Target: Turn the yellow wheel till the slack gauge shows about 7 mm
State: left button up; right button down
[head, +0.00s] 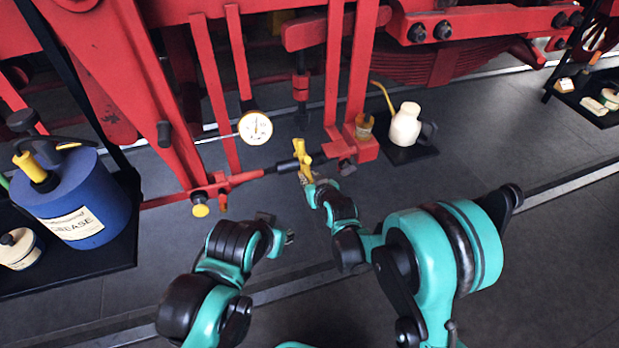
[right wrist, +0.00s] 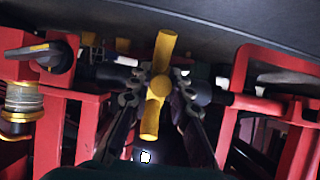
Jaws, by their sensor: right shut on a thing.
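The yellow wheel (head: 301,156) sits on a dark rod in line with a red bar, low on the red frame. In the right wrist view the wheel (right wrist: 159,85) shows as a yellow bar with rounded ends, tilted a little from upright. My right gripper (head: 307,178) is shut on the wheel; its fingers (right wrist: 160,98) lie on either side of it. The slack gauge (head: 255,128) is a white round dial to the left of the wheel; its reading is too small to tell. My left gripper (head: 288,237) is apart from everything, low and left of the wheel; its jaw state is unclear.
A blue grease drum (head: 72,190) stands on a black mat at left. A cream oil can (head: 405,125) with a yellow spout stands on a mat at right. A black lever (right wrist: 55,56) and a glass cup (right wrist: 22,100) are left of the wheel in the wrist view. Open floor lies at right.

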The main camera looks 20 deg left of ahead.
jog(key=shift+f, duration=0.65)
jog(key=shift+w+a+f+b, duration=0.15)
jog(key=shift+w+f+b, duration=0.05)
jog(key=shift+f+b, duration=0.4)
jog(key=shift+w+a+f+b, duration=0.1)
jog(key=shift+w+f+b, duration=0.05)
jog(key=shift+f+b, duration=0.4)
jog(key=shift+r, duration=0.1)
jog(key=shift+a, duration=0.1)
jog(key=shift+w+a+f+b, duration=0.2)
jog(key=shift+w+f+b, duration=0.2)
jog(key=shift+f+b, duration=0.25)
jog(key=shift+f, duration=0.1)
